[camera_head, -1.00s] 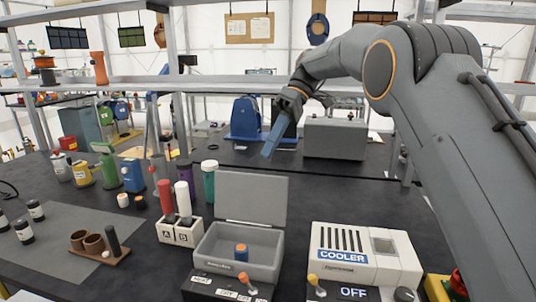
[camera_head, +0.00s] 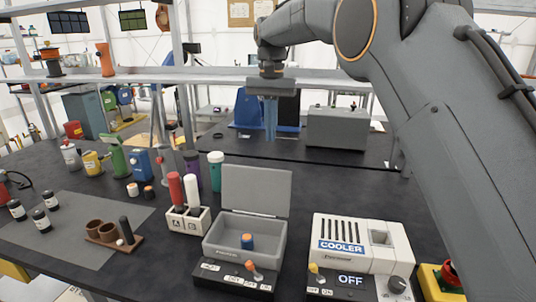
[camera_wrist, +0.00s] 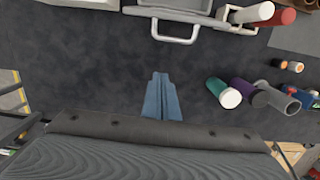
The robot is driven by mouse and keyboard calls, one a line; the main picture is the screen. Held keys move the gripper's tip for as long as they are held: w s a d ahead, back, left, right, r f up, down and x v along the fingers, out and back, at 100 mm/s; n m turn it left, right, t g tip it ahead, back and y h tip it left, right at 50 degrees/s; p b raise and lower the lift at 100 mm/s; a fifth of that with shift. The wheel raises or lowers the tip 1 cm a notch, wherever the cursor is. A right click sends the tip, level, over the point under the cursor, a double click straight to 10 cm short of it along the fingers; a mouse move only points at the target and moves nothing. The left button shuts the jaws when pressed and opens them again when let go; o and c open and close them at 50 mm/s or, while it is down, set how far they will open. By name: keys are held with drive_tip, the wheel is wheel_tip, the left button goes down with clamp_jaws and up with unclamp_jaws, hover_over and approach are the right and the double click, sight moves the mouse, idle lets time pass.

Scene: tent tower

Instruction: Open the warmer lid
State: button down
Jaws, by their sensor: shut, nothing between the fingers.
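The warmer is a grey box (camera_head: 217,246) in the middle front of the head view, with a switch panel (camera_head: 232,279) before it. Its grey lid (camera_head: 256,190) stands raised and nearly upright at the back of the box. A blue piece with an orange part (camera_head: 247,241) is inside. My gripper (camera_head: 271,136) is above and behind the lid, clear of it, pointing down with its blue fingers together and empty. In the wrist view the shut fingers (camera_wrist: 162,83) hang over the dark tabletop, apart from the lid's handle (camera_wrist: 178,38).
The white cooler (camera_head: 338,261) stands right of the warmer, its display reading OFF. A white rack (camera_head: 187,224) with a red and a white tube is on the left. Teal (camera_head: 215,172) and purple containers stand behind it. The table behind the lid is largely clear.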

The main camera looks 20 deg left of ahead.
sight(257, 187)
drive_tip(key=s+f+p, duration=0.4)
drive_tip(key=f+p, duration=0.1)
drive_tip(key=f, duration=0.3)
drive_tip(key=shift+s+d+f, duration=0.15)
drive_tip(key=shift+s+d, duration=0.05)
idle(0.4)
drive_tip(key=s+t, duration=0.1)
drive_tip(key=s+r, duration=0.1)
drive_tip(key=s, duration=0.1)
drive_tip(key=s+r+t, duration=0.1)
drive_tip(key=shift+s+d+r+t, duration=0.15)
drive_tip(key=shift+s+d+t, duration=0.05)
drive_tip(key=shift+t, duration=0.1)
drive_tip(key=shift+r, duration=0.1)
